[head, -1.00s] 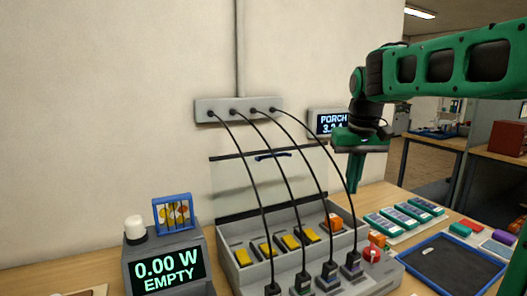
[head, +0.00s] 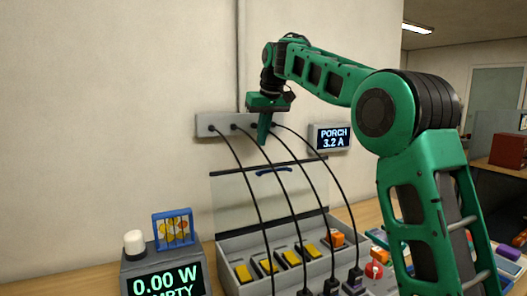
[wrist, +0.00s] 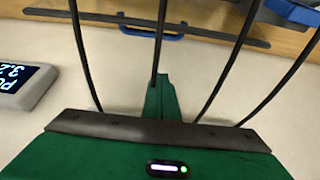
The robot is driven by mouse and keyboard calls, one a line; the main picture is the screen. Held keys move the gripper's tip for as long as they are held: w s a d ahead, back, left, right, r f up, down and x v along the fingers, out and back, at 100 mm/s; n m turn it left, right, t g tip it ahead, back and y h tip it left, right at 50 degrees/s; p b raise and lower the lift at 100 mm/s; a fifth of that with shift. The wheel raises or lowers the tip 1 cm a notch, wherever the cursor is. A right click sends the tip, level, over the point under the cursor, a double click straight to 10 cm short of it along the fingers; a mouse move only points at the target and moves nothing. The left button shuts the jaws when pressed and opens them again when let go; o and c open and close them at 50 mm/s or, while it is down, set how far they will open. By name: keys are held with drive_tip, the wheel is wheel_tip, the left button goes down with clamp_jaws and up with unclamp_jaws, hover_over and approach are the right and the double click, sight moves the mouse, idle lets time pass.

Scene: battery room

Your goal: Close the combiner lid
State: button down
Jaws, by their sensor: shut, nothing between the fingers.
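The combiner box (head: 228,246) stands open on the bench, with yellow switches inside. Its clear lid (head: 235,205) is raised upright behind it, with a dark top edge and a blue handle (head: 273,170). The blue handle also shows at the top of the wrist view (wrist: 140,33). My gripper (head: 263,140) is shut and empty, pointing down above the lid's top edge, in front of the wall cable block. It is apart from the handle. In the wrist view the shut fingers (wrist: 161,98) sit among the black cables.
Several black cables (head: 304,160) arc from the wall block (head: 206,124) down to plugs at the box front, passing close to my gripper. A display reading 0.00 W (head: 163,279) stands left of the box. A PORCH meter (head: 330,137) is on the wall at right.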

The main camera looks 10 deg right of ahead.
wheel_tip(320, 180, down, 8)
drive_tip(key=shift+s+f, duration=0.25)
drive_tip(key=shift+s, duration=0.1)
idle(0.4)
drive_tip(key=shift+d, duration=0.1)
